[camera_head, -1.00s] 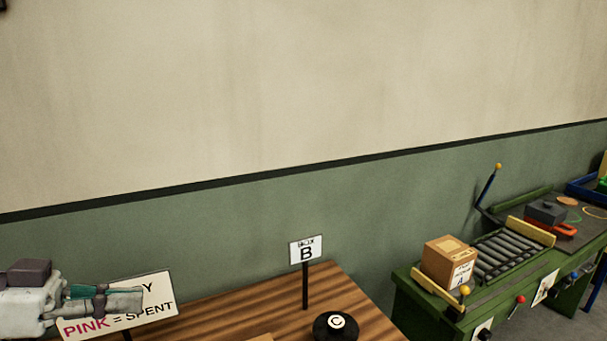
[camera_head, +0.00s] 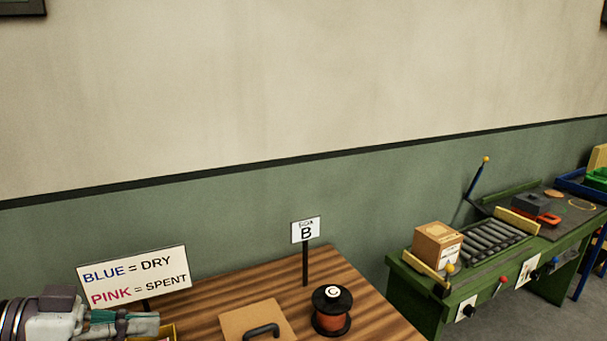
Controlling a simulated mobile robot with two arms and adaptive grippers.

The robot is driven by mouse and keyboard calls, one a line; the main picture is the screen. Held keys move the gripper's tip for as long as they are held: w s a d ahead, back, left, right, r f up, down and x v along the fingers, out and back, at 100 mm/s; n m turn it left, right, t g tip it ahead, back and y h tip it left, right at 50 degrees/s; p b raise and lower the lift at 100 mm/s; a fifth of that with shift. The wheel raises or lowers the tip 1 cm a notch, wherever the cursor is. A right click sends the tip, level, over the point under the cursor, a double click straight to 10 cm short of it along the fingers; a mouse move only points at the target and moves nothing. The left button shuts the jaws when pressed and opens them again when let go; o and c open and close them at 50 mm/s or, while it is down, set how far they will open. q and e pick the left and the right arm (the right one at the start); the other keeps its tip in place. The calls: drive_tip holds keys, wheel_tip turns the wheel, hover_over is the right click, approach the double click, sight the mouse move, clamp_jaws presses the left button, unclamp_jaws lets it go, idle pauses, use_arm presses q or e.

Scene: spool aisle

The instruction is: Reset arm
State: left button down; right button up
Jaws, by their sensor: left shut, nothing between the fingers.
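My left gripper (camera_head: 138,325) is at the lower left, in front of the sign board. It is shut with nothing between its fingers. Its arm comes in from the left edge. My right gripper is not in the view.
A wooden table (camera_head: 205,318) bears a sign (camera_head: 140,272) reading BLUE = DRY, PINK = SPENT. It also bears a lidded box (camera_head: 250,318), a spool marked C (camera_head: 331,312) and a B sign (camera_head: 306,231). A green bench (camera_head: 410,283) with rollers and a cardboard box (camera_head: 437,243) stands right.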

use_arm(q)
drive_tip(key=s+d+f+n+y, duration=0.1)
drive_tip(key=s+f+n+y, duration=0.15)
drive_tip(key=f, duration=0.95)
drive_tip(key=s+d+f+n+y, duration=0.2)
drive_tip(key=f+y, duration=0.2)
drive_tip(key=f, duration=0.9)
drive_tip(key=s+a+f+n+g+y, duration=0.1)
drive_tip(key=s+f+n+g+y, duration=0.25)
drive_tip(key=s+f+y, duration=0.6)
drive_tip(key=s+f+h+b, duration=0.2)
drive_tip(key=f+b, duration=0.2)
drive_tip(key=f, duration=1.3)
drive_tip(key=s+f+h+b, duration=0.15)
drive_tip(key=f+b, duration=0.35)
drive_tip(key=f, duration=1.1)
drive_tip(key=s+a+f+g+b, duration=0.1)
drive_tip(key=s+f+b, duration=0.2)
drive_tip(key=s+f, duration=0.5)
drive_tip(key=s+a+f+b, duration=0.2)
drive_tip(key=s+f, duration=0.6)
drive_tip(key=f, duration=0.7)
drive_tip(key=shift+s+a+f+g+b, duration=0.25)
drive_tip(key=shift+s+g+b, duration=0.1)
drive_tip(key=shift+b, duration=0.25)
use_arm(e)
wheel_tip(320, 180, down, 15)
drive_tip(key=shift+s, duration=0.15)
